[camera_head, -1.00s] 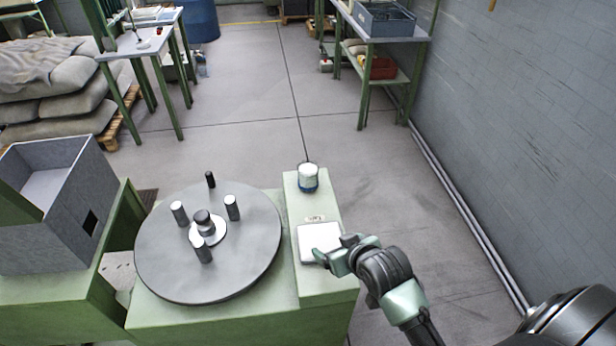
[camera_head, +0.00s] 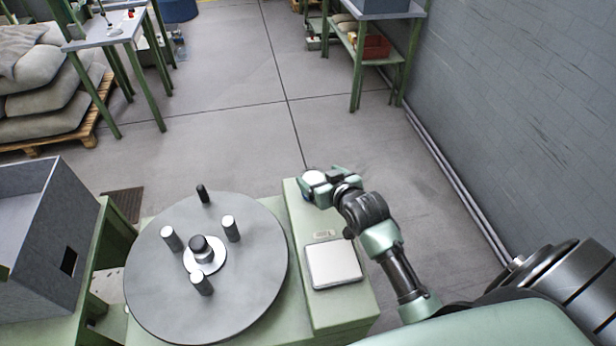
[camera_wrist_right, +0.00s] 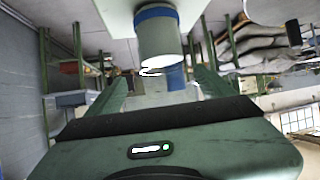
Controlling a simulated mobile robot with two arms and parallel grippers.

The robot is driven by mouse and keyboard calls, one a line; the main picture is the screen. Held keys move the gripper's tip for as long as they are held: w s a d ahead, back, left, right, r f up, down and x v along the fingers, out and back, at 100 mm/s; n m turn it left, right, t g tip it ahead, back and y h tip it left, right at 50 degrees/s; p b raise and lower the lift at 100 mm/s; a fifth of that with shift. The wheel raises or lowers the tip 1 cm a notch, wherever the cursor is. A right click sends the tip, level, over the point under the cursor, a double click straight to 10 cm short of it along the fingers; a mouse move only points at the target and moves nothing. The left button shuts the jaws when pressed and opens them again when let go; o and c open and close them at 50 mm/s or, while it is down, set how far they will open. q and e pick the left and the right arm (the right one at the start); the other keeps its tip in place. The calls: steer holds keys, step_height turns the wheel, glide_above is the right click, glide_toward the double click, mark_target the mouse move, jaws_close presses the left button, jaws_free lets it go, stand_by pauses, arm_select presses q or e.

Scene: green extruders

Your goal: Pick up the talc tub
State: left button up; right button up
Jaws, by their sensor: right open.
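The talc tub (camera_head: 314,176) is a small white tub with a blue band at its base, standing at the far end of the narrow green bench top. My right gripper (camera_head: 320,185) is at the tub and partly hides it in the head view. In the right wrist view, which is upside down, the tub (camera_wrist_right: 162,38) appears upright on the bench, between and just ahead of the open fingers (camera_wrist_right: 162,88). Whether a finger touches it, I cannot tell. My left gripper is out of view.
A square white-topped scale (camera_head: 333,263) sits nearer on the same bench. A round grey turntable (camera_head: 250,270) with several upright pegs is to its left. A grey bin (camera_head: 30,220) stands at far left.

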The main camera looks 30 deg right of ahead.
mark_target(313, 176)
steer(key=shift+x, duration=0.85)
steer(key=shift+w+a+f, duration=0.1)
steer(key=shift+w+f, duration=0.1)
steer(key=shift+f, duration=0.05)
steer(key=x, duration=0.1)
steer(key=p+x, duration=0.1)
steer(key=x, duration=0.1)
steer(key=shift+a+f, duration=0.2)
steer(key=shift+f, duration=0.15)
steer(key=shift+w+f, duration=0.3)
steer(key=shift+w, duration=0.25)
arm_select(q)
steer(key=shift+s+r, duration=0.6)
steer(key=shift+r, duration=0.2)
arm_select(e)
steer(key=shift+c, duration=0.3)
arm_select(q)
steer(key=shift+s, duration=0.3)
arm_select(e)
steer(key=c, duration=1.6)
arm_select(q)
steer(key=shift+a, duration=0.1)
arm_select(e)
steer(key=shift+r, duration=0.2)
